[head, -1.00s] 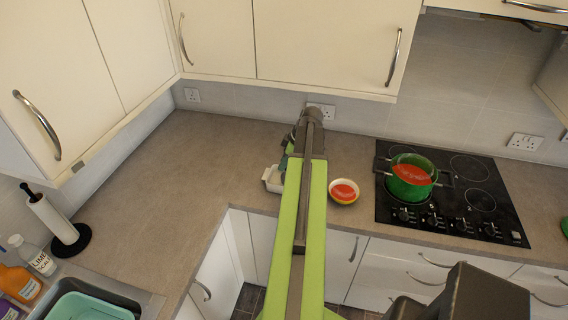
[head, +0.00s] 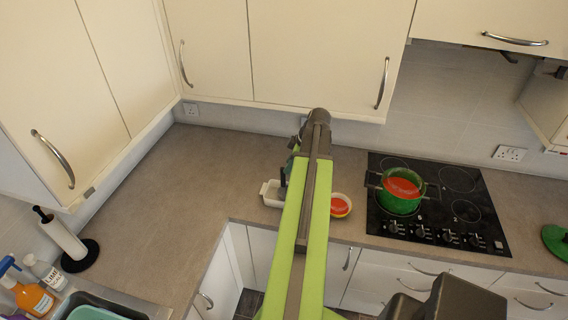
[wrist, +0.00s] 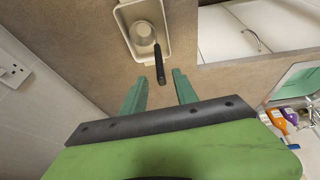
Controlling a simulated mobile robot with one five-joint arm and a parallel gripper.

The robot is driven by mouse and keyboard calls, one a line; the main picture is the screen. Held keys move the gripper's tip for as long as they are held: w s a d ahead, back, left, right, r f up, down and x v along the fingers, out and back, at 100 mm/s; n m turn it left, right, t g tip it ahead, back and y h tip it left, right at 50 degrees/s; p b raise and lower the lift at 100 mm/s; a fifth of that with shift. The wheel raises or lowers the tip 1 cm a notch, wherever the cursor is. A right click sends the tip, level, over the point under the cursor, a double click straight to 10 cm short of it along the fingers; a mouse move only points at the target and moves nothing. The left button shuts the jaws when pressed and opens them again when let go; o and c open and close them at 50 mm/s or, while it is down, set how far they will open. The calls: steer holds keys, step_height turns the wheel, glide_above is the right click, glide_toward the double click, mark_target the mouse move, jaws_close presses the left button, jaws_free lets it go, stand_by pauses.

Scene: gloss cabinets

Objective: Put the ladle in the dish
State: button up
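The white dish (head: 268,194) stands on the counter left of my arm in the head view. In the wrist view the dish (wrist: 121,20) is at the top. The ladle (wrist: 143,33) has its grey bowl within the dish's outline, and its black handle (wrist: 159,62) extends over the rim towards me. My gripper (wrist: 160,82) is open, its two green fingers apart. The handle's end shows between the fingertips, with a gap on both sides and nothing gripped. In the head view my arm hides most of the gripper, and a dark bit of handle (head: 282,177) shows.
A red and yellow bowl (head: 341,206) stands just right of my arm, partly hidden. A green pot (head: 399,197) is on the black hob (head: 446,226). A paper towel roll (head: 63,238) and bottles (head: 34,300) are at the left.

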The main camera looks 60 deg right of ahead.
steer(key=shift+p+v, duration=0.3)
steer(key=shift+v, duration=0.7)
steer(key=w+a+f+m+g+y, duration=0.1)
steer(key=w+a, duration=0.9)
steer(key=a, duration=0.4)
steer(key=w+a+f+g, duration=0.1)
steer(key=w+a+g, duration=0.1)
steer(key=w+a, duration=0.95)
steer(key=a+m+g+h, duration=0.2)
steer(key=a+m, duration=0.1)
steer(key=a, duration=2.8)
step_height(320, 180, down, 19)
steer(key=b, duration=1.9)
steer(key=shift+w+a+f, duration=0.1)
steer(key=shift+r, duration=0.3)
